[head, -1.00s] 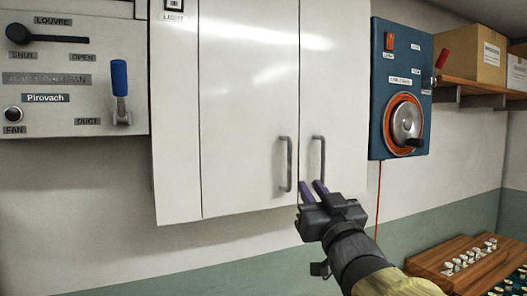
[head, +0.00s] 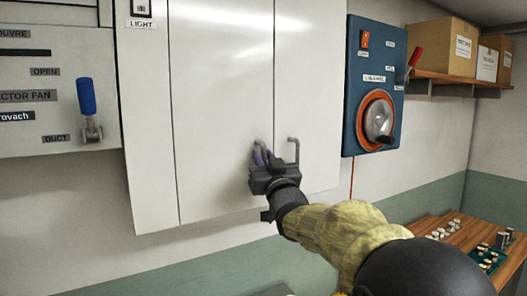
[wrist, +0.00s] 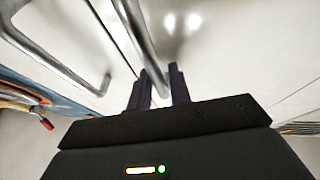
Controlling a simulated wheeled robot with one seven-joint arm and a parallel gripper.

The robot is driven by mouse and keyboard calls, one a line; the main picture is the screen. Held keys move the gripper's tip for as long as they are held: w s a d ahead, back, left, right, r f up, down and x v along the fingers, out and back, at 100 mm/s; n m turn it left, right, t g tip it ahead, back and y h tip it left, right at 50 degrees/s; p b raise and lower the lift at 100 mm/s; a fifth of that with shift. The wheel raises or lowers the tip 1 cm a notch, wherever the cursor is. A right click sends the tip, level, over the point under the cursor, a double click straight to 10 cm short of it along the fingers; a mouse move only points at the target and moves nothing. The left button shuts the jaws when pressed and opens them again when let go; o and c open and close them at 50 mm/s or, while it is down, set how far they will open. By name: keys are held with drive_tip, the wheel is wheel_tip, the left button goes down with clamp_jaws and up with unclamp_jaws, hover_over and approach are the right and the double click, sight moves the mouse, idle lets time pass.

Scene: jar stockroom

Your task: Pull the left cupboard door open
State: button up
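The left cupboard door (head: 222,90) is a flat white panel. It looks closed, level with the door to its right. Its grey bar handle (head: 257,144) is near its right edge, mostly hidden behind my gripper in the head view. My gripper (head: 262,157) is at this handle. In the wrist view the handle's bar (wrist: 138,35) runs down between the two dark fingers of my gripper (wrist: 159,85). The fingers stand apart with the bar between them, and I see no clear grip on it.
The right door's handle (head: 294,150) is close beside my gripper. A blue panel with an orange-rimmed wheel (head: 377,117) hangs to the right. A fan panel with a blue lever (head: 87,97) is on the left. A shelf with boxes (head: 442,47) is at upper right.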

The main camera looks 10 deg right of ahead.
clamp_jaws()
drive_tip(key=shift+w+d, duration=0.1)
